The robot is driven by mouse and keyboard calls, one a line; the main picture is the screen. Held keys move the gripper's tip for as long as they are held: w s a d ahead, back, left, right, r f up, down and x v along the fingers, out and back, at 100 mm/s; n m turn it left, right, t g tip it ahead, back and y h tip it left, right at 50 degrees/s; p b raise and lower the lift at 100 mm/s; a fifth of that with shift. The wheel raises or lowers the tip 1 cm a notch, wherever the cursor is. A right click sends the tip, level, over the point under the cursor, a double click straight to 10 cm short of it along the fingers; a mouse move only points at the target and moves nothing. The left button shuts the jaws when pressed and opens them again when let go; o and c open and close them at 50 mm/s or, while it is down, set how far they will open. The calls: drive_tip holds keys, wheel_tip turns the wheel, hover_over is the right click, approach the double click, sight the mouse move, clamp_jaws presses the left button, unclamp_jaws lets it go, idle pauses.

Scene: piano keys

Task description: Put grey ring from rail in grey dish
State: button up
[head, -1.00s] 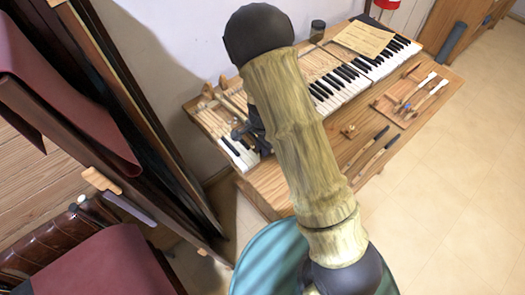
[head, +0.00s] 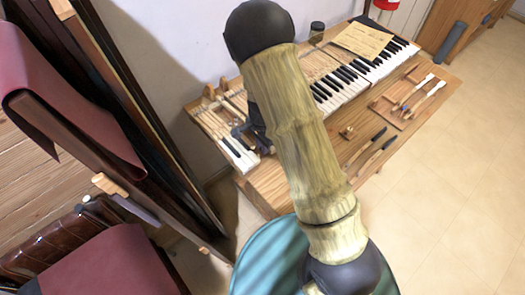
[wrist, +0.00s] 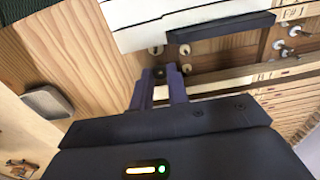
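In the wrist view my gripper (wrist: 161,72) points at the wooden key frame, its two dark fingers a small gap apart. I cannot tell which ring is the grey one, or whether a finger touches one. A pale wooden rail (wrist: 215,84) runs right from the fingers. A grey dish (wrist: 47,102) with rounded corners lies at the left on the wood. In the head view my arm hides much of the gripper (head: 240,132).
White keys (wrist: 165,20) and a dark key block (wrist: 222,24) stand close beyond the fingers. In the head view the keyboard (head: 350,78) runs right, with a tool tray (head: 405,112) and dark-handled tools (head: 372,152) on the bench. A teal stool (head: 262,258) stands in front.

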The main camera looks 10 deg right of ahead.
drive_tip(key=shift+r, duration=0.35)
wheel_tip(320, 180, up, 6)
drive_tip(key=p, duration=0.6)
idle(0.4)
drive_tip(key=w+d+r+n+p, duration=0.1)
drive_tip(key=d+r+n+p, duration=0.5)
drive_tip(key=d+n+p, duration=0.3)
drive_tip(key=n+p, duration=0.2)
drive_tip(key=p, duration=0.2)
drive_tip(key=shift+d+r+p, duration=0.25)
drive_tip(key=shift+d+p, duration=0.1)
drive_tip(key=shift+p, duration=0.05)
drive_tip(key=shift+w, duration=0.1)
